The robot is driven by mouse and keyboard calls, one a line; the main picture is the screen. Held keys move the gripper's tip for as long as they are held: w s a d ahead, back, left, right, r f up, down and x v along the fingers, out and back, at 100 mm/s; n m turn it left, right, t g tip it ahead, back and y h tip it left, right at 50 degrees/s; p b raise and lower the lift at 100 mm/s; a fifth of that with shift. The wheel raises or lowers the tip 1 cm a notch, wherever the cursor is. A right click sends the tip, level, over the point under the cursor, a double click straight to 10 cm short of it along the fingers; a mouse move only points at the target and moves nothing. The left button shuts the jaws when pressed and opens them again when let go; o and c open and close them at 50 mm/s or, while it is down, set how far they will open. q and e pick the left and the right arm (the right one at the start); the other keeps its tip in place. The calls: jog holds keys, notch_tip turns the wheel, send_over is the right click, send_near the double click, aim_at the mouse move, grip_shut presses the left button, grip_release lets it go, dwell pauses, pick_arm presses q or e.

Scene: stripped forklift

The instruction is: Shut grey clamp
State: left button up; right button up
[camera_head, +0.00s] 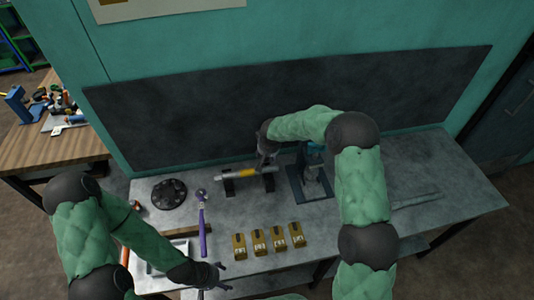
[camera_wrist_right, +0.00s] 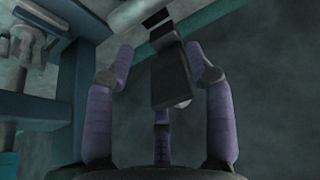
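My right gripper (camera_head: 264,163) is over the bar stand in the head view. In the right wrist view its purple fingers (camera_wrist_right: 162,68) are spread, one on each side of a dark grey block (camera_wrist_right: 169,78). The block looks like part of the clamp, but I cannot be sure. I cannot tell whether the fingers touch it. In the head view a grey bar (camera_head: 230,176) with a yellow middle lies across a dark stand (camera_head: 228,188), partly hidden by my right gripper. My left gripper (camera_head: 224,277) is open and empty near the table's front edge.
A teal press (camera_head: 312,178) stands just right of the stand, close to my right arm. A black round plate (camera_head: 169,194), a purple-handled tool (camera_head: 202,225), several yellow-brown boxes (camera_head: 260,243) and a tray (camera_head: 166,258) occupy the bench (camera_head: 455,190).

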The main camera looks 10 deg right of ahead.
jog(key=o, duration=0.4)
jog(key=shift+a, duration=0.1)
